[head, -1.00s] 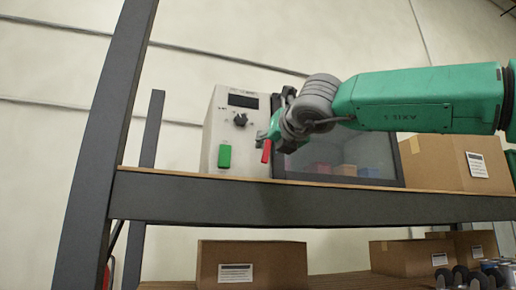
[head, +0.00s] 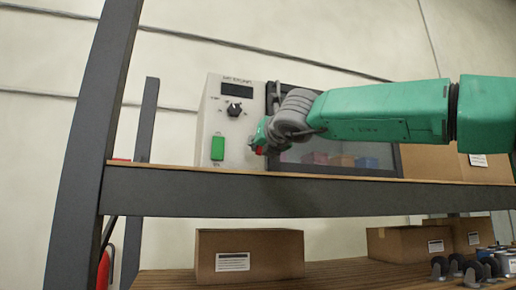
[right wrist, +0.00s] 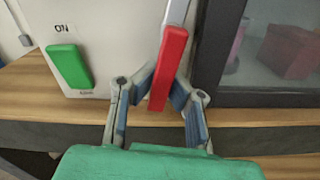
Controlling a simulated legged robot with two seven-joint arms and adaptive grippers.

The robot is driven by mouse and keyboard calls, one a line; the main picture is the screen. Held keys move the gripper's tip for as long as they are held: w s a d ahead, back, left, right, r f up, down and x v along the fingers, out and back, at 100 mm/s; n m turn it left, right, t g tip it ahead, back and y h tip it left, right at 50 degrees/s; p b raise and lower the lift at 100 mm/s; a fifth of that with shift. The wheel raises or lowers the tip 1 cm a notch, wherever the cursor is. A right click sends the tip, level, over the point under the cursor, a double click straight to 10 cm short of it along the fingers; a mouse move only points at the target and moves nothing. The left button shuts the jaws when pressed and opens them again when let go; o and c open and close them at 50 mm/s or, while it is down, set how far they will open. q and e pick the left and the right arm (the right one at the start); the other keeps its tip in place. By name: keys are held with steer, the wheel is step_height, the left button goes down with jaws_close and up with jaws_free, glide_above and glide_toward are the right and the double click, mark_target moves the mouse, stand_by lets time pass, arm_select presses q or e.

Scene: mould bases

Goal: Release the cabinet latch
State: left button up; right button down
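The cabinet is a pale box with a dark glass door (head: 330,157), standing on a shelf. Its latch has a red handle, mostly covered by my gripper in the head view (head: 259,150) and clear in the right wrist view (right wrist: 168,68). The handle hangs from a silver bar (right wrist: 176,12) beside the door's dark frame. My right gripper (head: 262,138) is at the handle. My left gripper is not in view.
A green switch (head: 217,148) and a black knob (head: 234,109) are on the cabinet's front, left of the latch. The shelf edge (head: 300,192) runs just below. A dark upright post (head: 92,150) stands at left. Cardboard boxes (head: 250,254) sit on the lower shelf.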

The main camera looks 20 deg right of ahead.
steer(key=shift+d+r, duration=0.2)
steer(key=shift+s+d+r+n+p, duration=0.1)
steer(key=shift+d+n+p, duration=0.05)
steer(key=shift+n+p, duration=0.65)
steer(key=shift+d+n, duration=0.25)
steer(key=shift+n, duration=0.15)
